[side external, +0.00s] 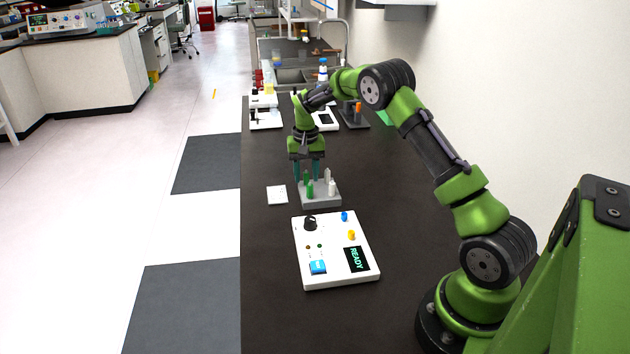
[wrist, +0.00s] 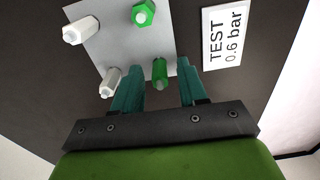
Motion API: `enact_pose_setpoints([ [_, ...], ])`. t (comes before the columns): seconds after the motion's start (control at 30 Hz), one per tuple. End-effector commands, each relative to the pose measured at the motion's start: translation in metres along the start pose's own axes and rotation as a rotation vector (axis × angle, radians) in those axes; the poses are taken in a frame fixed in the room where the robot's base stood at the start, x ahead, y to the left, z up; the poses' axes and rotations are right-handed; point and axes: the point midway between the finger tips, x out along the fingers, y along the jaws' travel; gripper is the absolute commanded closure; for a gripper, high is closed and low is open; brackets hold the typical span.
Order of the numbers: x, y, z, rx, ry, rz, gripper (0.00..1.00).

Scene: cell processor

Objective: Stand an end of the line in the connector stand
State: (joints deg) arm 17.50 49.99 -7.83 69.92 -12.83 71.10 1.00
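The connector stand (side external: 322,203) is a flat grey block on the dark bench; its plate (wrist: 118,42) also shows in the wrist view. It carries two green connectors, the nearer one (side external: 310,189) and one close to the fingers (wrist: 159,73), and two white ones (side external: 332,188), (wrist: 110,82). My gripper (side external: 306,173) points down over the far side of the stand. In the wrist view its teal fingers (wrist: 160,67) are apart, with a green connector between them and gaps on both sides. I cannot make out any length of line.
A white control box (side external: 330,270) with a knob, buttons and a READY display stands in front of the stand. A card (side external: 277,195) reading "TEST 0.6 bar" (wrist: 226,35) lies left of it. Racks and bottles (side external: 323,72) stand farther back. The bench right of the stand is clear.

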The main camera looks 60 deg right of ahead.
Motion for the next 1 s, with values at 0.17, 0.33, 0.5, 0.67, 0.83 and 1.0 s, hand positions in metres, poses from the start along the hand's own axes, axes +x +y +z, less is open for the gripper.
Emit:
enact_pose_setpoints([
  [0.17,0.000,0.000,0.000,0.000,0.000,0.000,0.55],
  [0.33,-0.003,0.000,0.000,0.000,0.002,-0.001,0.55],
  [0.5,-0.025,-0.001,-0.001,0.000,0.004,-0.002,0.55],
  [0.67,-0.063,-0.001,-0.001,0.000,0.006,-0.003,0.55],
  [0.83,-0.105,-0.001,-0.001,0.000,0.006,-0.002,0.55],
  [1.0,-0.140,0.000,-0.001,0.000,0.004,-0.001,0.55],
])
